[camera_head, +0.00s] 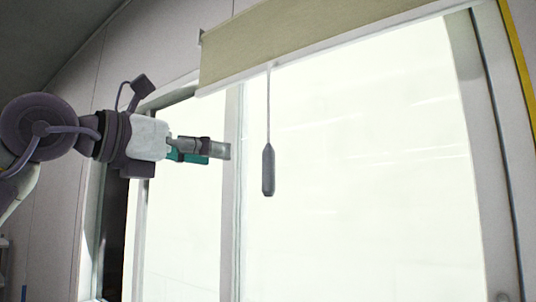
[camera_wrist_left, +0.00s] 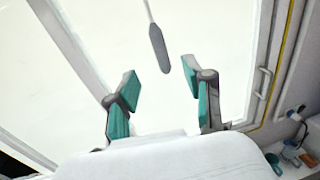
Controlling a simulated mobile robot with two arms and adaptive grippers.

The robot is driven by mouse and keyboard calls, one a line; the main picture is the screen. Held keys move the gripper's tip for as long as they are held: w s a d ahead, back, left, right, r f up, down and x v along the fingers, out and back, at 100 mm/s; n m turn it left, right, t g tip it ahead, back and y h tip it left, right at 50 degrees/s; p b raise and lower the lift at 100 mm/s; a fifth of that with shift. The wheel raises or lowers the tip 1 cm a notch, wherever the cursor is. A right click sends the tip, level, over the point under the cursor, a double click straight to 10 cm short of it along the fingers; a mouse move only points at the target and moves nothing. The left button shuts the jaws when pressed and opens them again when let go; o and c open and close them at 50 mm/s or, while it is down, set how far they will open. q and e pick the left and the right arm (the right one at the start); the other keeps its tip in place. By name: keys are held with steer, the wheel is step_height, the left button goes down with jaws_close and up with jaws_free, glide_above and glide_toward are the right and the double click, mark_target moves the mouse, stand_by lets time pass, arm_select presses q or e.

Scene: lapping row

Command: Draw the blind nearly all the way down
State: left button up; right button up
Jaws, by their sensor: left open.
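The blind (camera_head: 300,38) is a beige roller blind across the top of the window, mostly rolled up. A grey pull handle (camera_head: 268,170) hangs from its lower edge on a thin cord (camera_head: 268,95). My left gripper (camera_head: 218,151) is to the left of the handle, apart from it, at about the height of the handle's upper end. In the left wrist view the handle (camera_wrist_left: 159,48) hangs beyond the two teal-padded fingertips (camera_wrist_left: 160,82), which are spread with nothing between them. My right gripper is not in view.
The bright window (camera_head: 360,170) fills most of the view behind the handle, with a white frame post (camera_head: 232,200) behind my left fingers. In the left wrist view, a counter (camera_wrist_left: 305,165) with small items, including an orange one (camera_wrist_left: 308,159), lies at lower right.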

mark_target(264, 162)
arm_select(q)
steer(key=p+x, duration=0.6)
steer(key=x, duration=0.7)
steer(key=shift+w+p, duration=0.15)
steer(key=shift+p, duration=0.15)
steer(key=shift+w+d, duration=0.25)
steer(key=shift+w, duration=0.05)
steer(key=shift+f, duration=0.1)
jaws_close()
